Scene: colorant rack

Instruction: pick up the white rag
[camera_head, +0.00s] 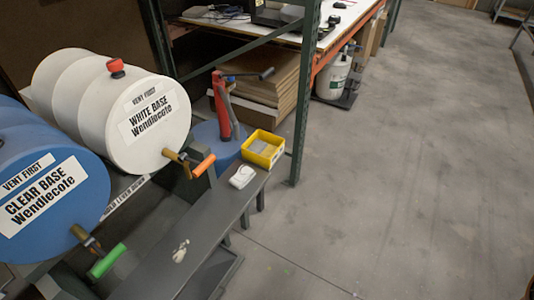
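A small white folded item that looks like the white rag (242,177) lies on the dark grey bench (215,215), near its far end. It sits just in front of a yellow bin (263,149) and looks apart from it. A flat white patch (180,250) shows nearer on the same bench; I cannot tell whether it is cloth or spilled paint. My gripper is not in view.
A white drum (150,125) and a blue drum (55,205) lie on a rack at left, their orange and green tap handles jutting toward the bench. A green shelf post (303,100) stands behind the bin. The floor (400,190) at right is clear.

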